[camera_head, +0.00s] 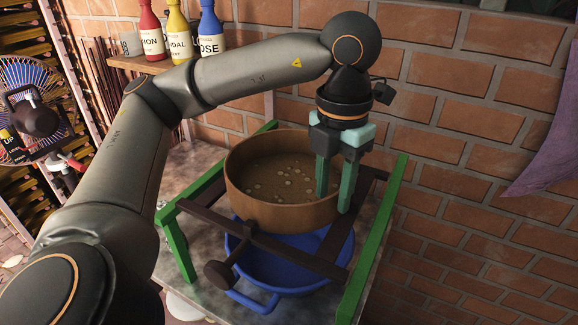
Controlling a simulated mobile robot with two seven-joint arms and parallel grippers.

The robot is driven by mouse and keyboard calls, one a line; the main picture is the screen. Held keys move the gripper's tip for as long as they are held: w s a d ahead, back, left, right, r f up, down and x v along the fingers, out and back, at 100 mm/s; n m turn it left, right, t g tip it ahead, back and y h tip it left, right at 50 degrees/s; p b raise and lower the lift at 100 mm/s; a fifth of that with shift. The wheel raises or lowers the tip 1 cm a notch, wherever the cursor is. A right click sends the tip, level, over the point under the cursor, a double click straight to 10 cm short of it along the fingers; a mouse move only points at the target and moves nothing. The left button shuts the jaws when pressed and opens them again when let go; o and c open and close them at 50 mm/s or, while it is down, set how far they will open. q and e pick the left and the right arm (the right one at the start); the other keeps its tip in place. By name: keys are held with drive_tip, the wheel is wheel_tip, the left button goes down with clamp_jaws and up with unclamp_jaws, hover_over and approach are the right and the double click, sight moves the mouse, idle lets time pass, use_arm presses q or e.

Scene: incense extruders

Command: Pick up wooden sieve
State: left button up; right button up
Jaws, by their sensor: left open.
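The wooden sieve (255,205) is a round brown-rimmed pan with pale lumps scattered on its mesh (265,172). It sits upright on a dark wooden sliding frame with green legs. My left gripper (333,200) reaches down from above at the sieve's right side. Its green fingers are open, one inside the sieve and one outside, with the right rim wall between them. I cannot tell whether either finger touches the rim. My right gripper is not in view.
A blue basin (285,262) stands under the frame on a grey table (200,165). A green rail (372,240) runs along the right. A brick wall stands close behind. A shelf (140,64) with several bottles is at upper left, and a fan (35,105) at far left.

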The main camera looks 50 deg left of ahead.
use_arm(q)
drive_tip(key=shift+f, duration=0.5)
clamp_jaws()
idle(1.1)
